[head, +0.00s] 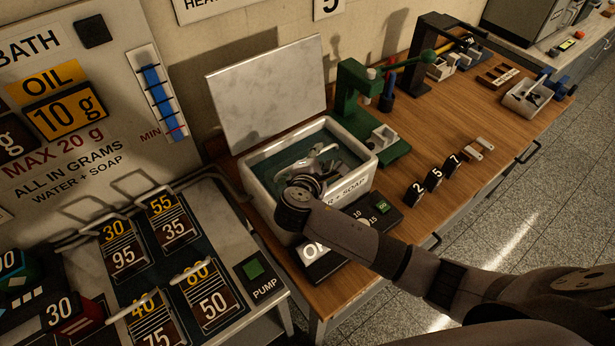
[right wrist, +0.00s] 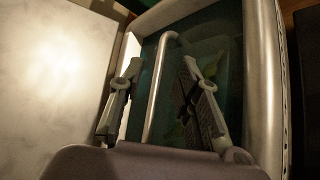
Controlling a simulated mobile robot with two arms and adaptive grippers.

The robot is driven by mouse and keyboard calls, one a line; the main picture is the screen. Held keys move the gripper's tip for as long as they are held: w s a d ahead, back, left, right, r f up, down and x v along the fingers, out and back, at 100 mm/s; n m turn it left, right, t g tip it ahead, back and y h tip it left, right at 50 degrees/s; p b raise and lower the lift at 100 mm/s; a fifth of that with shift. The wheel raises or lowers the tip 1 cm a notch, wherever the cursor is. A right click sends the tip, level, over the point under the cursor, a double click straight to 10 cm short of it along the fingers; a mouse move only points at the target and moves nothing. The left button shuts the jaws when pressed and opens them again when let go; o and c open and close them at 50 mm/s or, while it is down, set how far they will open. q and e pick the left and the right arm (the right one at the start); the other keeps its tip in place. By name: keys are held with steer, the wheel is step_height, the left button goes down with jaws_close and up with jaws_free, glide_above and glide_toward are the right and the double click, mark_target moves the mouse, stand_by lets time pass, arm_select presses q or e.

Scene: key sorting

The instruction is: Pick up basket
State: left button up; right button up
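A white basin (head: 358,157) labelled "WATER + SOAP" stands on the wooden bench with its lid raised behind it and dark teal liquid inside. My right gripper (head: 324,158) reaches down into the basin. In the right wrist view the gripper (right wrist: 162,66) is open, with a finger on each side of a thin metal handle (right wrist: 166,85) that bends at its far end. Gaps show between the handle and both fingers. The basket body is not clear in the dark liquid; some greenish shapes show by the right finger. My left gripper is not in view.
The raised lid (head: 268,90) stands close behind the basin. A green press (head: 365,100) stands just right of it, and a control box (head: 318,262) sits in front. Number blocks (head: 435,180) lie further right. Numbered baskets with handles (head: 205,290) fill the left counter.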

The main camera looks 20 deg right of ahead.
mark_target(324, 150)
steer(key=x, duration=0.4)
steer(key=shift+w+d+f, duration=0.1)
steer(key=shift+c, duration=0.3)
jaws_close()
stand_by(0.6)
